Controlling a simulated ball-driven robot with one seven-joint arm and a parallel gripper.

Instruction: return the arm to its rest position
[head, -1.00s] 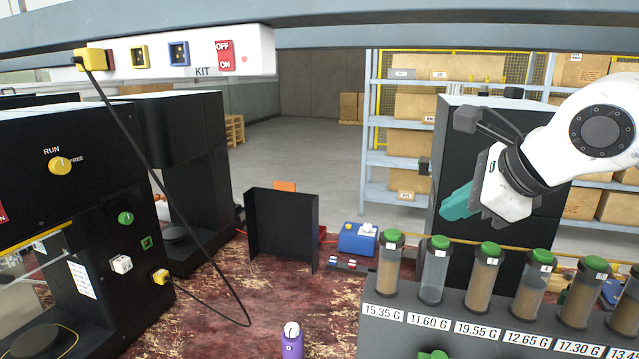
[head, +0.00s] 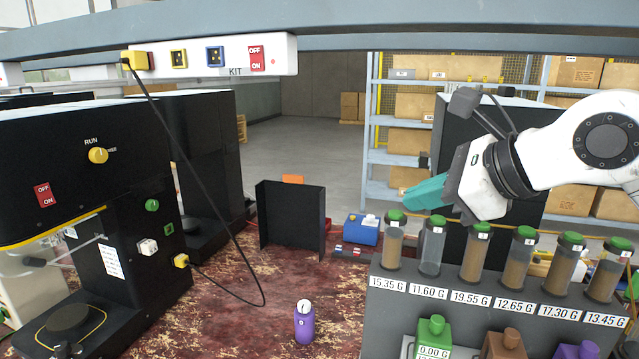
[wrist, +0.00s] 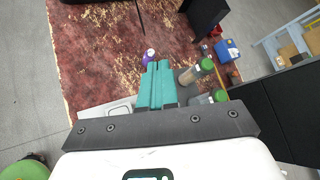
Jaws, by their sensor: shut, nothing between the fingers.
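My gripper (head: 424,193) has teal fingers and hangs from the white arm at the right of the head view, above the left end of the row of capped tubes. Its fingers point left and slightly down. In the wrist view the two teal fingers (wrist: 156,86) lie together with nothing between them. The gripper is raised clear of the worn red bench (head: 240,310).
A grey rack (head: 375,300) of green-capped tubes with gram labels stands below my gripper. A purple bottle (head: 304,324) stands on the bench. A black seamer machine (head: 60,150) is at left, a black panel (head: 290,222) and a blue box (head: 361,230) behind.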

